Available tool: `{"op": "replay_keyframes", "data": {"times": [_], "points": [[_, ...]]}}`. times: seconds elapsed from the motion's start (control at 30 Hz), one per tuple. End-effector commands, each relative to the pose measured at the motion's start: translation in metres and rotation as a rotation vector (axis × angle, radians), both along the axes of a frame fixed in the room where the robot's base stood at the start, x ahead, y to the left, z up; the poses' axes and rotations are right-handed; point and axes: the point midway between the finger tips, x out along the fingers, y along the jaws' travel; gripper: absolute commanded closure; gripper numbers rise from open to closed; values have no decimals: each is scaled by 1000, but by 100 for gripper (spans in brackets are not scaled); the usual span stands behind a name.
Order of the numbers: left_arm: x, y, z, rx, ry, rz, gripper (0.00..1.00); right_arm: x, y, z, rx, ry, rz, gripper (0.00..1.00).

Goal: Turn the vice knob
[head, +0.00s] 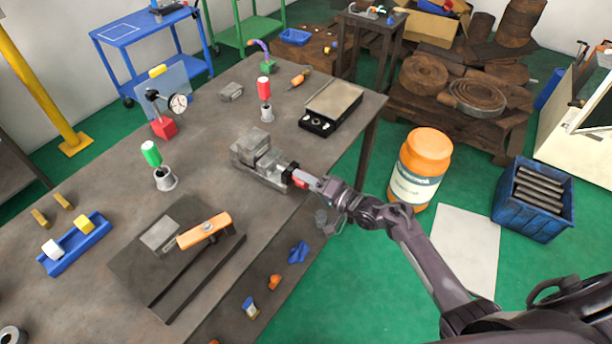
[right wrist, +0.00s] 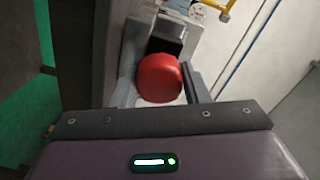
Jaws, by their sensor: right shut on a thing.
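The grey metal vice (head: 256,156) stands on the workbench near its right edge. Its red knob (right wrist: 159,78) sits at the vice's right end and fills the middle of the right wrist view. In the head view only a little red shows at the gripper. My right gripper (head: 303,179) is shut on the knob; in the right wrist view a dark finger shows close beside it. The far side of the knob is hidden. My left gripper does not show in either view.
The workbench (head: 215,122) also holds a black tray box (head: 331,106), red and green handled tools, a dial gauge (head: 178,104) and a plate with an orange bar (head: 204,230). A large orange jar (head: 421,166) and a blue crate (head: 533,199) stand to the right.

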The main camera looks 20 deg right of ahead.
Motion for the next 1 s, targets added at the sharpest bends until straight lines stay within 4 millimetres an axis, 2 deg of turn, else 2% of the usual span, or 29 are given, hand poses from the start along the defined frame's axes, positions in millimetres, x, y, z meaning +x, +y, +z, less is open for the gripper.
{"op": "replay_keyframes", "data": {"times": [0.1,0.6,1.0], "points": [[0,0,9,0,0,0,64,-1,1,0,91,76,1,82],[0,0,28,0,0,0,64,-1,0,-1,447,353,0,82],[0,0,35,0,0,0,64,-1,1,-2,613,483,2,82]]}}
